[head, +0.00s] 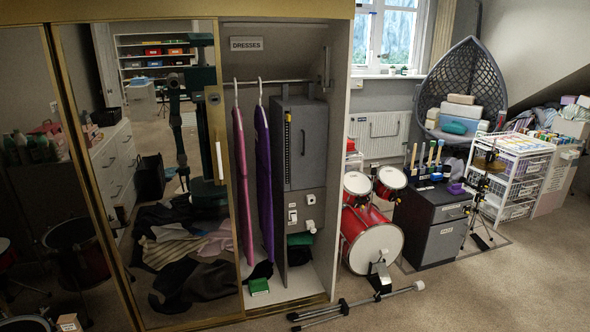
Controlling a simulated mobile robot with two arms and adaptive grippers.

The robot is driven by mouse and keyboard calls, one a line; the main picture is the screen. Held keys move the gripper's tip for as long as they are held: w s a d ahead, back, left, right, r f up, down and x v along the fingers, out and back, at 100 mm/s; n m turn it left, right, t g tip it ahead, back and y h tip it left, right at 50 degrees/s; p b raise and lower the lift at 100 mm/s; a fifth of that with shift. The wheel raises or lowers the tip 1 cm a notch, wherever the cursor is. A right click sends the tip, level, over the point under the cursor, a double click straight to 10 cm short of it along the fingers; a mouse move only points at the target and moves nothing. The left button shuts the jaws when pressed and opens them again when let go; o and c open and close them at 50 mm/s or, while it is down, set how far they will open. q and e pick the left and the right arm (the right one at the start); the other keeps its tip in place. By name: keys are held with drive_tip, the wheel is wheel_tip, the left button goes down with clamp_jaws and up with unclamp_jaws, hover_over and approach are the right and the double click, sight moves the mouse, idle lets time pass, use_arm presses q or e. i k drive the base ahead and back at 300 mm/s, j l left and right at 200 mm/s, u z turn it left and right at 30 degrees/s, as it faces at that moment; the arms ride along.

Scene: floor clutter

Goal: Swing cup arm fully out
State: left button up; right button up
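I cannot clearly pick out a cup arm. The grey cabinet (305,150) stands inside the open wardrobe section, with a dark handle on its front. Low on its front are a white switch-like fitting (292,216) and two small white knobs or rolls, an upper one (310,198) and a lower one (311,226). A narrow metal bar (326,66) is on the wardrobe's right inner wall, upright. Neither of my grippers is directly in the head view. The mirrored door (150,225) reflects a dark green robot body and arm; its gripper state is unclear.
Pink (244,180) and purple (264,170) garments hang left of the cabinet. A green box (259,287) lies on the wardrobe floor. A fallen stand (350,306), red drums (371,240) and a dark drawer unit (432,225) stand nearby. Carpet at lower right is clear.

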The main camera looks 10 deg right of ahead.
sight(467, 183)
drive_tip(key=i+l+z, duration=0.15)
drive_tip(key=i+z, duration=0.7)
drive_tip(key=i+j+z, duration=0.1)
drive_tip(key=i+z, duration=0.3)
drive_tip(key=i+j+z, duration=0.25)
drive_tip(key=i+z, duration=0.15)
drive_tip(key=i, duration=0.05)
